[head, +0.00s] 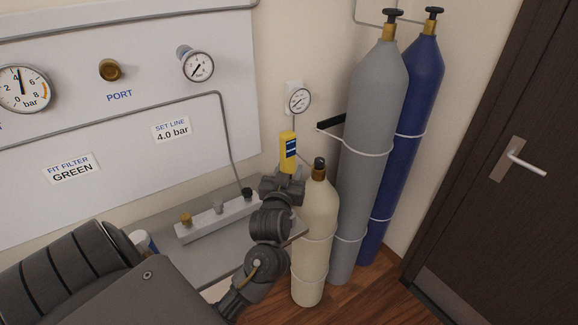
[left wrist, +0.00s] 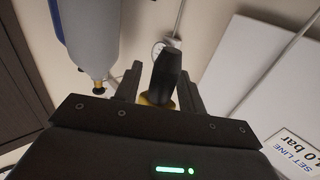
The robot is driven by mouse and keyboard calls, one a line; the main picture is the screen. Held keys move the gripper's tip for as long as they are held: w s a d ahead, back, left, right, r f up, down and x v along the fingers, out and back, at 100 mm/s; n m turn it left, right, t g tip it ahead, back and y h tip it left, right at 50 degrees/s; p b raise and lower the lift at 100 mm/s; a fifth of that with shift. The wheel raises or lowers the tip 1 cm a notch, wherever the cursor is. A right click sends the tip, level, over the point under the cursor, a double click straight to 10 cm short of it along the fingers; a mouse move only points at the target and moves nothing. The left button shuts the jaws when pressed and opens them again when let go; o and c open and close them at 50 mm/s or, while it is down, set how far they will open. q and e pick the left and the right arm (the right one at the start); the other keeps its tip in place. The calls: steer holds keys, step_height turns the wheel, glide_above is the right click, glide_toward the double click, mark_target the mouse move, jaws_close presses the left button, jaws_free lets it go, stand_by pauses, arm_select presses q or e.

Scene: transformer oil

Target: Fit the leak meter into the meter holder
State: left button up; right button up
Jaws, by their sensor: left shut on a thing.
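The leak meter (head: 288,150) is a yellow handheld box with a dark blue face. It stands upright above my left gripper (head: 285,178), which is shut on its lower end. In the left wrist view the meter (left wrist: 163,75) shows dark with yellow edges, between the two fingers of my left gripper (left wrist: 158,88). In the head view the meter is below a small round wall gauge (head: 299,100) and left of the cream cylinder's valve. I cannot make out the meter holder for certain. My right gripper is not in view.
A cream cylinder (head: 315,230) stands close right of my left gripper. Grey (head: 370,130) and blue (head: 415,100) cylinders stand behind it. A black bracket (head: 331,124) juts from the wall. A white manifold block (head: 217,217) lies below the gauge panel (head: 60,110). A dark door (head: 510,90) is at right.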

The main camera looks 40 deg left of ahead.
arm_select(q)
steer(key=shift+d, duration=0.1)
step_height(320, 180, down, 10)
steer(key=b, duration=0.6)
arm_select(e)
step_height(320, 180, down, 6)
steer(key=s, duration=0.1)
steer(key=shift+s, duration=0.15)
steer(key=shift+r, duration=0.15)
arm_select(q)
steer(key=shift+p, duration=0.35)
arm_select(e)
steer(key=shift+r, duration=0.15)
arm_select(q)
steer(key=shift+p, duration=0.3)
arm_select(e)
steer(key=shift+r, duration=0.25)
arm_select(q)
steer(key=shift+p, duration=0.55)
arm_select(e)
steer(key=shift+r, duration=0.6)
